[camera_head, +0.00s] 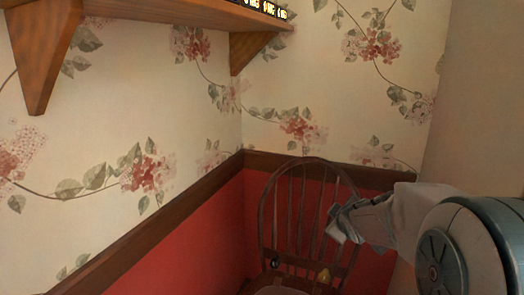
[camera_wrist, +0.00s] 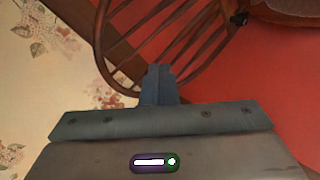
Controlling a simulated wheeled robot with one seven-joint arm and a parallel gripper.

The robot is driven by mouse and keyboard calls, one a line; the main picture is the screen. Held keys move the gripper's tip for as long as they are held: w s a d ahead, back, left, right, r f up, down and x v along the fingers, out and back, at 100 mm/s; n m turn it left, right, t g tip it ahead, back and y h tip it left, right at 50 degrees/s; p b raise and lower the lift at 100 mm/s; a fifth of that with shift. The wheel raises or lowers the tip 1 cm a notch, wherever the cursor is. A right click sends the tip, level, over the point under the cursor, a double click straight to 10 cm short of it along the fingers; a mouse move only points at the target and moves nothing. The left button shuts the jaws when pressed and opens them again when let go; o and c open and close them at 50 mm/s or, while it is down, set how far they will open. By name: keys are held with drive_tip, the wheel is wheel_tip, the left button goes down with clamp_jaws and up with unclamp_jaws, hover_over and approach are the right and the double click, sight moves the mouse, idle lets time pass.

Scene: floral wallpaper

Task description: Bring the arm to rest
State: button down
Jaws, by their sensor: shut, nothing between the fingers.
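My gripper (camera_head: 340,228) is at the right of the head view, at the end of my arm, in front of the back of a wooden chair (camera_head: 267,215). In the wrist view my gripper (camera_wrist: 158,72) has its fingers together, with nothing between them. The chair's curved back and spindles (camera_wrist: 190,45) show behind the fingertips in that view. I cannot tell the exact gap between the fingers and the chair.
A wooden shelf (camera_head: 190,12) on brackets hangs on the floral wall at the upper left, with small dark items on it. A brown rail (camera_head: 170,212) runs above the red lower wall (camera_head: 190,250). A plain wall (camera_head: 475,90) stands at the right.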

drive_tip(key=s+a+r+m+g+p, duration=0.2)
drive_tip(key=s+r+m+p, duration=0.1)
drive_tip(key=s, duration=0.7)
drive_tip(key=s+a+r+m+g+p, duration=0.2)
drive_tip(key=s+p, duration=0.3)
drive_tip(key=s, duration=0.5)
drive_tip(key=s+a+r+m+g+y+p, duration=0.1)
drive_tip(key=s+r+m+g+p, duration=0.3)
drive_tip(key=s, duration=0.6)
drive_tip(key=shift+a+m, duration=0.3)
drive_tip(key=shift+a, duration=0.3)
